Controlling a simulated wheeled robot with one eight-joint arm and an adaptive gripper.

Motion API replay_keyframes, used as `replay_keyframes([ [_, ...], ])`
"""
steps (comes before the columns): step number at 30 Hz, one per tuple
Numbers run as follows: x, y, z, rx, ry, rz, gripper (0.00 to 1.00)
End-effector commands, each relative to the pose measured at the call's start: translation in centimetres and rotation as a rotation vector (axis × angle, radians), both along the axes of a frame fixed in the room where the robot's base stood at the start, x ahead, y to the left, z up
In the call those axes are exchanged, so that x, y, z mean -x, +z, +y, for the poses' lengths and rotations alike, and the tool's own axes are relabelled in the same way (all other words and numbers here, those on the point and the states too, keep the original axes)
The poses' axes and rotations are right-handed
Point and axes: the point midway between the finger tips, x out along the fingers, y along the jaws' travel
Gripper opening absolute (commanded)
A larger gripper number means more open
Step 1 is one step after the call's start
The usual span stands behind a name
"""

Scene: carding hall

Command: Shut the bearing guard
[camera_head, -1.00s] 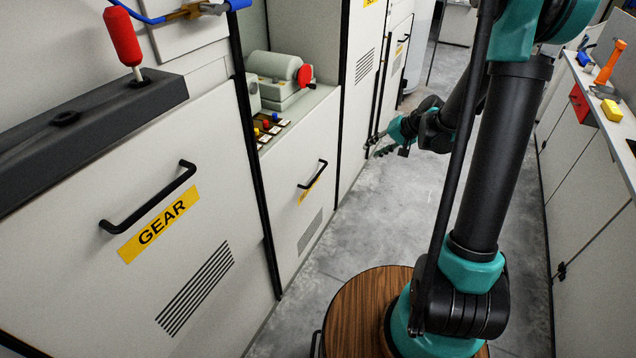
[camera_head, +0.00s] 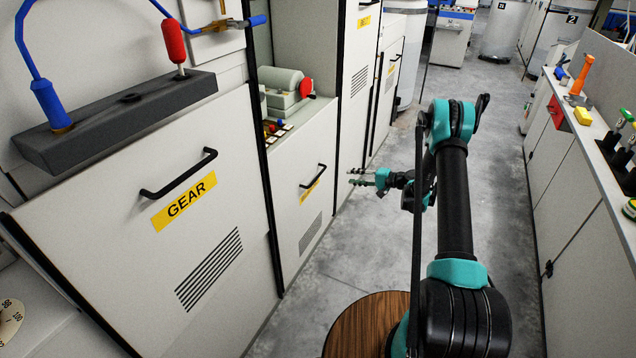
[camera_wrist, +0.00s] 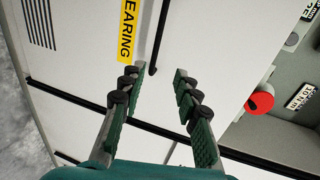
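The bearing guard (camera_head: 308,214) is a pale panel with a black bar handle (camera_head: 313,176), a yellow label and vent slots. The recess above it is uncovered and shows a grey machine with a red knob. In the wrist view the guard (camera_wrist: 85,70) carries a yellow label (camera_wrist: 127,30) reading "EARING", the rest cut off. My gripper (camera_head: 352,176) is open and empty, off to the right of the handle in the head view. In the wrist view my fingers (camera_wrist: 155,75) are spread, with the handle's end showing between the tips. The handle looks clear of both fingers.
A larger panel labelled GEAR (camera_head: 205,262) stands at the left, with a dark ledge (camera_head: 120,115) above it. A counter (camera_head: 592,150) with tools runs along the right. Grey floor (camera_head: 400,250) lies open between.

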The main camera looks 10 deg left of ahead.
Motion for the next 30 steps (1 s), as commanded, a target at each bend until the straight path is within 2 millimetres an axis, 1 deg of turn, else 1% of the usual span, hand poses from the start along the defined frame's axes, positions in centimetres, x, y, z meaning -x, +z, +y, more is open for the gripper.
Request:
replay_keyframes([
  [1,-0.2,-0.6,0.0,-0.016,0.000,0.000,0.32],
  [3,-0.2,-1.1,0.0,-0.031,0.000,0.000,0.32],
  [6,-0.3,-1.4,0.2,-0.041,0.001,-0.001,0.32],
  [11,-0.8,-1.7,1.7,-0.041,0.003,0.000,0.32],
  [30,-4.9,-4.1,13.0,-0.040,0.003,-0.001,0.32],
])
